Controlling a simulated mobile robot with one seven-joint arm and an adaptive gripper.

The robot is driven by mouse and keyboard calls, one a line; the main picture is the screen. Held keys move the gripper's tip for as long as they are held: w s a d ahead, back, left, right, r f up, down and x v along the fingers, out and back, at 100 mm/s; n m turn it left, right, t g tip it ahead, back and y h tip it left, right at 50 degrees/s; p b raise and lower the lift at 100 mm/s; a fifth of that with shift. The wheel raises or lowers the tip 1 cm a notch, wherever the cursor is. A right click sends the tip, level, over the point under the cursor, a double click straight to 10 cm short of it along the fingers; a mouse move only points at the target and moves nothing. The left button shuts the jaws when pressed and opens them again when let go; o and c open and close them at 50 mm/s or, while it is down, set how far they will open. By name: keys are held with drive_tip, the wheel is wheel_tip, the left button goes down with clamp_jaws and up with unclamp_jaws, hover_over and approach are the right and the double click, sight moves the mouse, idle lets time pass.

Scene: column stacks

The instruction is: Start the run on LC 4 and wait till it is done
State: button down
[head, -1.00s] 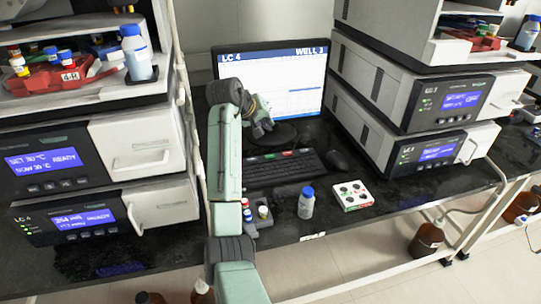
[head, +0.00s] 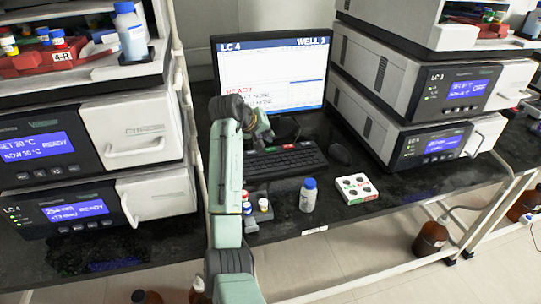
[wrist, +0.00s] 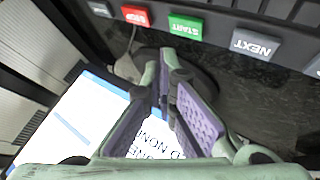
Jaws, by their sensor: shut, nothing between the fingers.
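The monitor (head: 275,75) in the head view reads LC 4 and WELL 1, with red text that looks like READY and smaller lines below, partly hidden by my arm. The keyboard (head: 285,160) lies in front of it. In the wrist view, the green START key (wrist: 186,27) sits between the red STOP key (wrist: 136,15) and the grey NEXT key (wrist: 256,43). My gripper (head: 265,140) is shut and empty, close to the keyboard's back edge; in the wrist view its fingertips (wrist: 172,62) appear just below START. Contact cannot be told. The LC 4 module (head: 75,210) is at left, its display lit.
The LC 3 stack (head: 440,147) rises at right. Brown bottles (head: 430,238) stand below.

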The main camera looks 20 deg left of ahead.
sight(268, 149)
drive_tip(key=shift+f, duration=0.7)
drive_tip(key=shift+f, duration=0.1)
idle(0.9)
drive_tip(key=shift+f, duration=0.3)
drive_tip(key=shift+f, duration=0.45)
idle(0.7)
drive_tip(key=shift+r+p, duration=0.85)
wheel_tip(268, 149, up, 3)
drive_tip(key=shift+f+p, duration=0.2)
drive_tip(key=shift+p, duration=0.95)
drive_tip(key=shift+r, duration=1.2)
